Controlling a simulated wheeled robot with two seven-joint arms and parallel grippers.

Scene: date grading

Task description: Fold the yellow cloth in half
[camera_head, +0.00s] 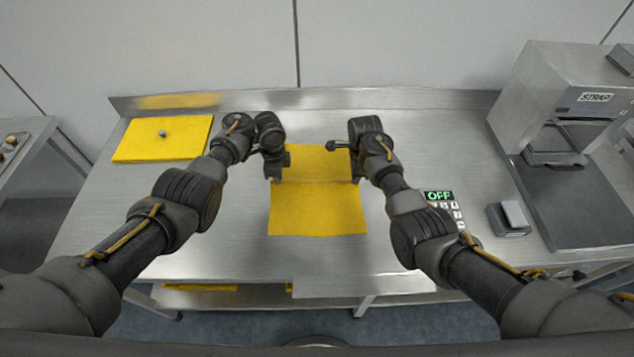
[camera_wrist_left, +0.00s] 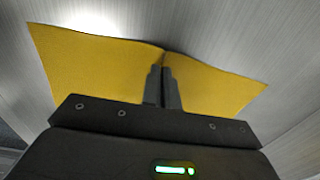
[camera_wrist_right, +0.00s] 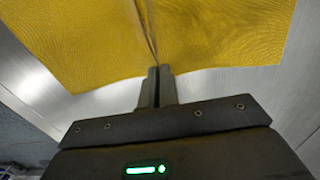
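The yellow cloth (camera_head: 318,212) lies on the steel table between my two arms, with a raised crease running across it from side to side. My left gripper (camera_head: 280,176) is at the crease's left end; in the left wrist view its fingers (camera_wrist_left: 162,82) are together on the cloth (camera_wrist_left: 100,70), which spreads to both sides. My right gripper (camera_head: 354,176) is at the right end; in the right wrist view its fingers (camera_wrist_right: 158,82) are together where the crease meets the cloth's (camera_wrist_right: 215,35) edge. The fingertips are partly hidden in the head view.
A flat yellow piece (camera_head: 145,146) with a small grey object (camera_head: 162,133) on it lies at the back left. A keypad with a green OFF display (camera_head: 439,197), a grey block (camera_head: 508,218) and a steel machine (camera_head: 570,100) stand at the right. The table front is clear.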

